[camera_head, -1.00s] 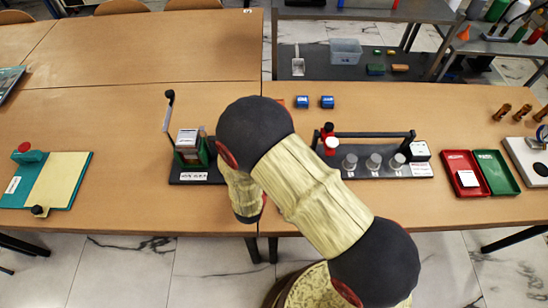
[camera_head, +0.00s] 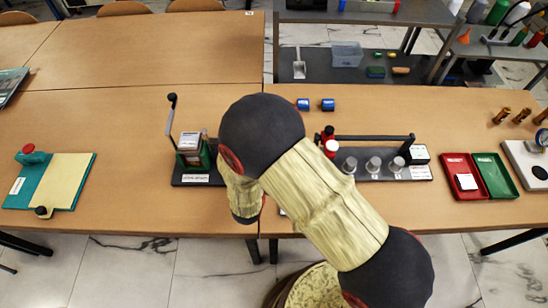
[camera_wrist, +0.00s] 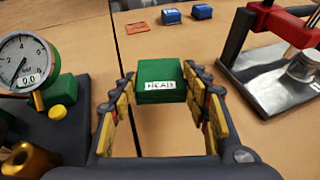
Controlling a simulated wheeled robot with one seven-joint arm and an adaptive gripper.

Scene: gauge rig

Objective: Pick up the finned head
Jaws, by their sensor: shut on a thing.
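A green block with a white label that seems to read HEAD (camera_wrist: 160,69) sits between the fingers of my gripper (camera_wrist: 158,84) in the wrist view. It appears to be the finned head; fins cannot be made out from this side. Both yellow-padded fingers press on its sides, and the gripper is shut on it. Bare table shows below and beyond it. In the head view my own arm hides the gripper and the block.
A dial gauge (camera_wrist: 25,62) stands close on the left in the wrist view, and a red-and-metal fixture (camera_wrist: 270,75) on the right. An orange card (camera_wrist: 137,28) and two blue blocks (camera_wrist: 171,16) lie beyond. The head view shows red (camera_head: 463,176) and green trays (camera_head: 496,174) at right.

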